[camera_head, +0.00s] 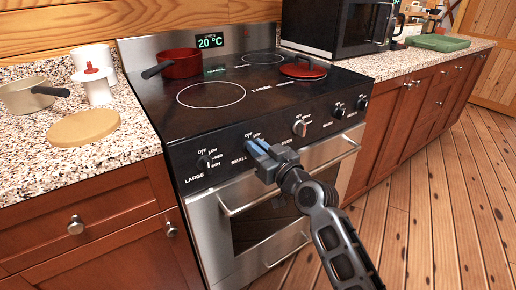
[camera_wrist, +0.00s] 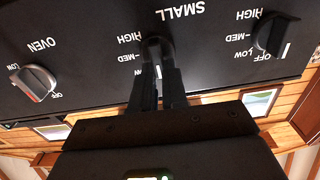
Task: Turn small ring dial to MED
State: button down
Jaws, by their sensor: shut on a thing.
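The small ring dial (camera_wrist: 153,44) is a dark knob on the black stove front, beside the word SMALL, which is upside down in the wrist view. My gripper (camera_wrist: 158,76) is shut on this dial, with a finger at each side. A white mark on the dial points down in the wrist view, away from HIGH and MED at its left.
The large ring dial (camera_head: 205,161) is left of my gripper, and the oven dial (camera_head: 300,128) is right of it. An oven handle (camera_head: 290,178) runs below. A red pot (camera_head: 181,63) stands on the stove top, and a red disc (camera_head: 303,69) covers another ring.

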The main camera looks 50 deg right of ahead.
jog(key=shift+s+d+f+m+p, duration=0.2)
jog(key=shift+m+p, duration=0.45)
jog(key=shift+m, duration=2.3)
jog(key=shift+w+d+f+m+p, duration=0.1)
jog(key=shift+d+f+m+p, duration=0.4)
jog(key=shift+m, duration=2.4)
jog(key=shift+s+d+f+m+p, duration=0.1)
jog(key=shift+m+p, duration=0.7)
jog(key=shift+m, duration=2.15)
jog(key=c, duration=1.1)
grip_release()
jog(key=shift+c, duration=0.2)
jog(key=shift+a, duration=0.1)
